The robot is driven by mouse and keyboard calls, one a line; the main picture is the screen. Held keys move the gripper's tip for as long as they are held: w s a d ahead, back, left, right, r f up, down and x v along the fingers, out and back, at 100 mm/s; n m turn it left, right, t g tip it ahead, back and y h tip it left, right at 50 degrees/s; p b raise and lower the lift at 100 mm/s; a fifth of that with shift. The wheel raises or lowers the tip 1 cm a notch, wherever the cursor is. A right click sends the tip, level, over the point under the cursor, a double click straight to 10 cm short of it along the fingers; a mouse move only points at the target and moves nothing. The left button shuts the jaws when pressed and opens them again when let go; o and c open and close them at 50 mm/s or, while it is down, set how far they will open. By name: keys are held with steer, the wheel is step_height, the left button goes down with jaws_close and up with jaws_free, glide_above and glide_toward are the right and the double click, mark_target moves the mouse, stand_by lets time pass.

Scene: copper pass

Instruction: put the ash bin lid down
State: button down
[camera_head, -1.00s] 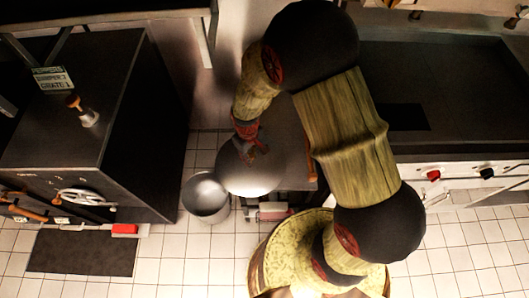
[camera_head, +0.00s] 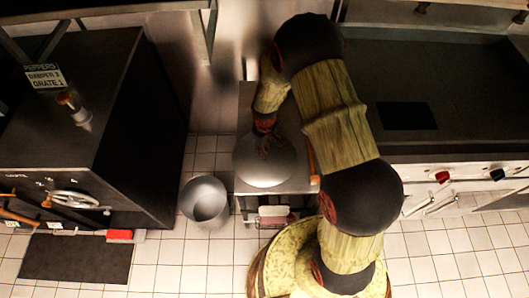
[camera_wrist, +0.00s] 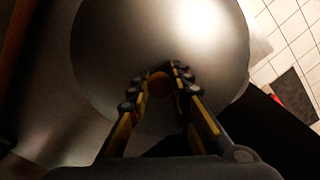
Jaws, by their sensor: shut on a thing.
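The ash bin lid (camera_head: 264,164) is a round grey metal disc with a small knob on top. In the head view it is over the small side table (camera_head: 301,183), right of the ash bin; I cannot tell whether it touches the table top. My gripper (camera_head: 266,143) is shut on the lid's knob, seen from above. In the wrist view the lid (camera_wrist: 150,45) fills the upper middle, and my gripper (camera_wrist: 160,84) closes on its orange-brown knob. The ash bin (camera_head: 205,199) is an open grey bucket on the tiled floor.
A dark oven block (camera_head: 90,110) with a handwheel (camera_head: 72,199) stands at the left, a sign (camera_head: 43,76) on top. A dark range (camera_head: 420,100) with knobs is at the right. A dark mat (camera_head: 76,259) and a red brush (camera_head: 120,235) lie at the lower left.

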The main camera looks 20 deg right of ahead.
steer(key=shift+f, duration=0.25)
steer(key=shift+f, duration=0.15)
steer(key=c, duration=1.7)
jaws_free()
steer(key=shift+c, duration=0.2)
steer(key=shift+o, duration=0.6)
